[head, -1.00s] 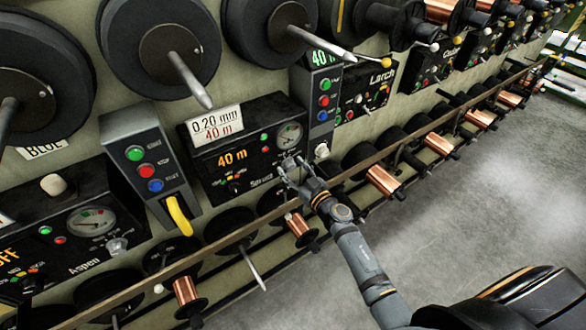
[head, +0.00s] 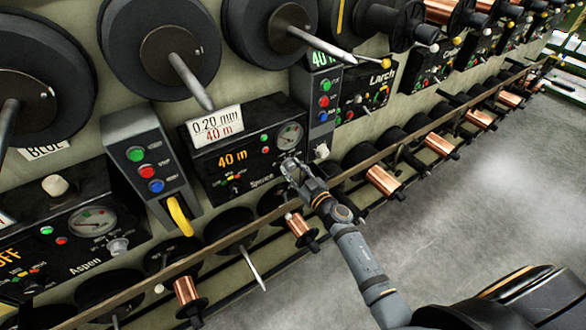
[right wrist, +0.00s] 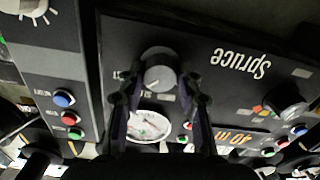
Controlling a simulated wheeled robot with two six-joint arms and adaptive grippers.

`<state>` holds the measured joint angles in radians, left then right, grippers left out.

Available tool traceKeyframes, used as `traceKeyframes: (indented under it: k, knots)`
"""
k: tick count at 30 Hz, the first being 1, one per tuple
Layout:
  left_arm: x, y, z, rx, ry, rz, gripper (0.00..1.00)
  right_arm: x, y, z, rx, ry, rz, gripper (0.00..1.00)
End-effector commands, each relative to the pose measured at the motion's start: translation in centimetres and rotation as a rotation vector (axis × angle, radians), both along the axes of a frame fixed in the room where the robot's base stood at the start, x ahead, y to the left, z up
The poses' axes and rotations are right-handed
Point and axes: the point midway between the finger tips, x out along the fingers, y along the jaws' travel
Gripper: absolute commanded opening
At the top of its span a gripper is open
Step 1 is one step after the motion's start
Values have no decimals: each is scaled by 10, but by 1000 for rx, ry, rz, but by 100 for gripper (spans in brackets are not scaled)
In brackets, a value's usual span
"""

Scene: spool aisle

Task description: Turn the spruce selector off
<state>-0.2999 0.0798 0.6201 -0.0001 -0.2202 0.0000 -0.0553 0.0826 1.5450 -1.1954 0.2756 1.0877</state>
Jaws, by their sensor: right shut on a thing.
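The Spruce panel (head: 225,165) is a black box on the wall with an orange "40 m" display, a gauge (head: 289,135) and small coloured lamps. My right gripper (head: 291,166) is at its lower right corner, under the gauge. In the right wrist view the panel appears upside down. There my right gripper (right wrist: 160,95) has a finger on each side of a round grey knob (right wrist: 158,72) and is shut on it. The small labels around this knob are unreadable. A second, black knob (right wrist: 287,100) sits farther along the panel. My left gripper is not in view.
A button box (head: 322,95) stands right beside the panel, and another with a yellow handle (head: 179,214) is on its left. A long rail (head: 230,240) and copper spools (head: 300,228) run below. Large black reels with protruding spindles (head: 190,80) hang above. The floor at right is clear.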

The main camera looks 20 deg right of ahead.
Motion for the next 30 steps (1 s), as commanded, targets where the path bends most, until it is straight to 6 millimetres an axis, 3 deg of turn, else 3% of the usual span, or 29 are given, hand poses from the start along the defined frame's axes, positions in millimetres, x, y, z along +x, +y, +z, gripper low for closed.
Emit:
traceKeyframes:
  k: [30]
  knots:
    - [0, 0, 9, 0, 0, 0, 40, -1, 2, -3, -905, -241, 1, 3]
